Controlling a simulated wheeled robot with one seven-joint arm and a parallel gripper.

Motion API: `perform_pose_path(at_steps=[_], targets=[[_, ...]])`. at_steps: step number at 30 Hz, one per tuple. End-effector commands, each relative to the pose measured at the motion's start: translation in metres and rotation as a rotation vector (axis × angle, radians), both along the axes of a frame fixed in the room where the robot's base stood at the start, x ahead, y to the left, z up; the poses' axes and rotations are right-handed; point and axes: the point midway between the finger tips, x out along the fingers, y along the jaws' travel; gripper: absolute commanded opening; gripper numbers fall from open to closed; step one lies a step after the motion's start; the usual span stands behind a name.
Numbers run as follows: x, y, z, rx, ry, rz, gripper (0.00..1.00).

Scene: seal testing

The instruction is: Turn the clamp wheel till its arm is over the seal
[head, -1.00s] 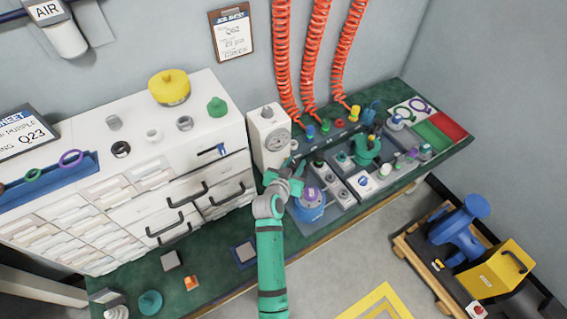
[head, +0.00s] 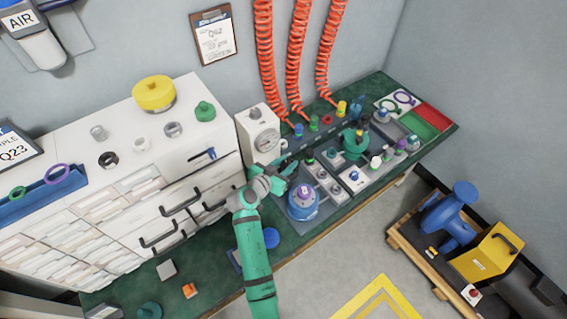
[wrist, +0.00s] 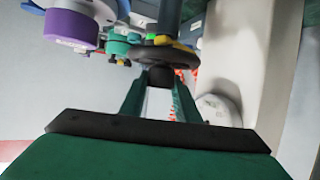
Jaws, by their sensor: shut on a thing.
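My gripper (wrist: 164,82) is shut on the black knob (wrist: 168,73) at the middle of a dark round wheel (wrist: 150,54), which looks like the clamp wheel. A grey post (wrist: 169,18) stands beyond it. In the head view my gripper (head: 287,172) is just behind and left of a blue round fixture (head: 303,209) with a purple piece (head: 303,193) on top. The purple piece also shows at upper left in the wrist view (wrist: 70,28), apart from my fingers. In the head view my gripper hides the wheel, and I cannot make out the clamp's arm.
A white gauge box (head: 259,134) stands close behind my gripper. White drawers (head: 150,175) are to the left. A green fixture (head: 354,143) and several small parts crowd the bench to the right. Red coiled hoses (head: 296,60) hang behind. A blue round piece (head: 271,238) lies near the front edge.

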Motion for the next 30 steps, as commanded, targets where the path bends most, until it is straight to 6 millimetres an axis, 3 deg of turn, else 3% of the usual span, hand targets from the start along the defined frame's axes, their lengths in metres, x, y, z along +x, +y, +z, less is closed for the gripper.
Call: perform_pose_path(at_steps=[1, 2, 3, 4, 16, 30], targets=[[-0.001, 0.001, -0.002, 0.0, 0.005, 0.001, 0.0], [-0.001, 0.001, -0.002, 0.0, 0.005, 0.001, 0.36], [-0.001, 0.001, -0.002, 0.0, 0.005, 0.001, 0.45], [-0.001, 0.001, -0.002, 0.0, 0.005, 0.001, 0.47], [-0.007, 0.005, 0.002, -0.001, 0.002, 0.003, 0.47], [-0.071, 0.042, 0.032, -0.001, 0.002, 0.004, 0.47]])
